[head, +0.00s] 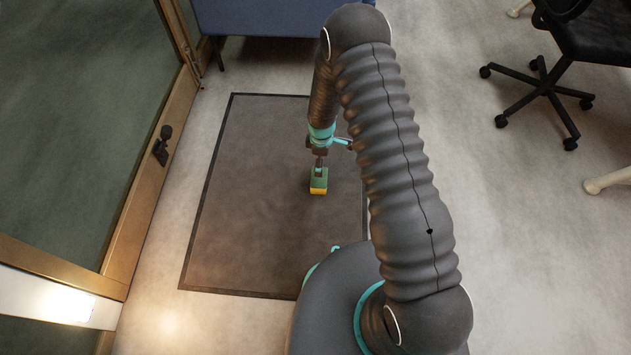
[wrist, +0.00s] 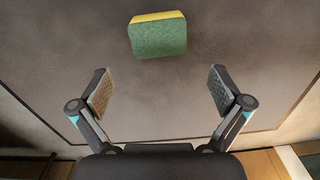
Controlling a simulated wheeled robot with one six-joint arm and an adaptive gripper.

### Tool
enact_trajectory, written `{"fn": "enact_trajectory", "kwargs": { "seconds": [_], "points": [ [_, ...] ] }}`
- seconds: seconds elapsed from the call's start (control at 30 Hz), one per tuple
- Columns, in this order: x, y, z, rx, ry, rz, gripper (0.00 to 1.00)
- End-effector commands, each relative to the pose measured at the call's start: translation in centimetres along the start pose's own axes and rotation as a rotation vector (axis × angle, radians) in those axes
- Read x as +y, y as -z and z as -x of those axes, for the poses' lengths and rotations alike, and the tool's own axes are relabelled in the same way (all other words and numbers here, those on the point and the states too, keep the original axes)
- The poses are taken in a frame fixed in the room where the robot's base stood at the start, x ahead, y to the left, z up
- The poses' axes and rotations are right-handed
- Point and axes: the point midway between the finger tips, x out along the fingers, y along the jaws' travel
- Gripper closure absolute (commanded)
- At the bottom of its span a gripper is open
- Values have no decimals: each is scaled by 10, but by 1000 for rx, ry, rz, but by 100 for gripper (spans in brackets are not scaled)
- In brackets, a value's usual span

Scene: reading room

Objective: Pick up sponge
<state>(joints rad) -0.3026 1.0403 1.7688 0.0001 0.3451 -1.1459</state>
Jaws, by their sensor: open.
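The sponge (head: 319,183) is green and yellow and lies on the dark floor mat (head: 250,190). In the wrist view the sponge (wrist: 157,37) is at the top centre, its green side facing the camera and a yellow edge along the top. My gripper (wrist: 160,88) is open and empty, its two fingers spread wide. The sponge is beyond the fingertips and not between them. In the head view my gripper (head: 320,170) is pointed down close to the sponge and partly overlaps it; I cannot tell the gap from there.
A glass door with a wooden frame (head: 150,180) and a dark handle (head: 162,146) stands at the left. A blue sofa (head: 280,18) is at the back. A black wheeled chair (head: 555,80) is at the upper right. The mat around the sponge is clear.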

Motion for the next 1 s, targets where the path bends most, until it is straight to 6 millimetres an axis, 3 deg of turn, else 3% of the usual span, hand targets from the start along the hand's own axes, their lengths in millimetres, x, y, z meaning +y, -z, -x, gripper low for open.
{"fn": "enact_trajectory", "kwargs": {
  "seconds": [0.2,0.6,1.0],
  "points": [
    [2,2,-6,5,-12,88,0],
    [2,2,-72,4,-10,88,0],
    [2,5,-106,4,-10,87,0]
  ]
}}
